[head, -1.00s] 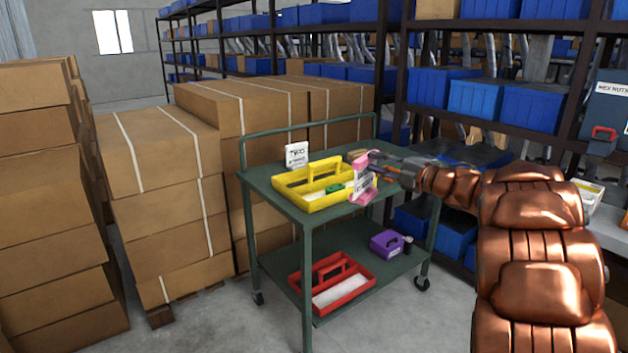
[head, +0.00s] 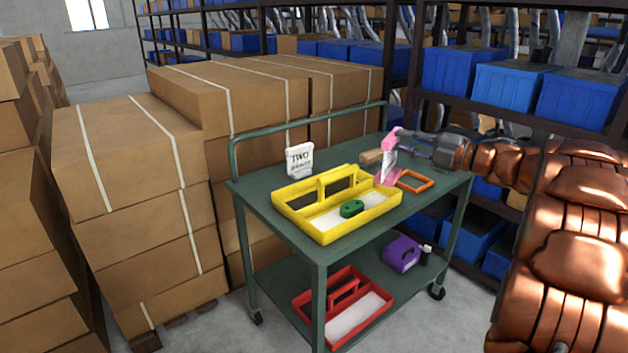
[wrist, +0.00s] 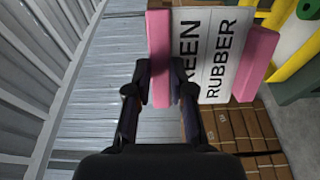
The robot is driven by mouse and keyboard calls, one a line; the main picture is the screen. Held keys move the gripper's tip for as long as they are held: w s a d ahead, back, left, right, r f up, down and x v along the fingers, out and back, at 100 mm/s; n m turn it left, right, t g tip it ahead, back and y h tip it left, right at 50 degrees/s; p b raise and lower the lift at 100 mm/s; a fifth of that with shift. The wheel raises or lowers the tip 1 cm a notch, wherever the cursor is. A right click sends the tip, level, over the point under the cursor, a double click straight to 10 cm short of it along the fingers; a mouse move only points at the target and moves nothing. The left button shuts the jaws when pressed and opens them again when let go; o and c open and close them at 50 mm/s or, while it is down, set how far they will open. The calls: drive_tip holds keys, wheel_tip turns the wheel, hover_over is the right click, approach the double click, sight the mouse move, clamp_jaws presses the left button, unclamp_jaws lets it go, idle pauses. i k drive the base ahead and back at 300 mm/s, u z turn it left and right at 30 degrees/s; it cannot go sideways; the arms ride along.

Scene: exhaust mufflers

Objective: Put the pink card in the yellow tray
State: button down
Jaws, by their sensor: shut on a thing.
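The pink card (head: 391,137) has pink end bars and a white face with black lettering; GREEN is partly hidden above RUBBER in the wrist view. My gripper (head: 401,141) is shut on one pink bar (wrist: 159,60), and the other bar (wrist: 256,65) is free. The card is tilted at the right rear of the yellow tray (head: 290,218), outside it. I cannot tell whether its lower end touches the cart top. The yellow tray has a handle, a white floor and a green object (head: 352,208) in its front compartment.
The green cart (head: 262,190) also carries an orange frame (head: 414,181), a tan block (head: 371,157) and a white sign (head: 299,160). A red tray (head: 305,306) and purple box (head: 401,252) are on its lower shelf. Stacked cartons (head: 130,160) stand at left.

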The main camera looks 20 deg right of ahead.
sight(343, 187)
drive_tip(key=i, duration=0.95)
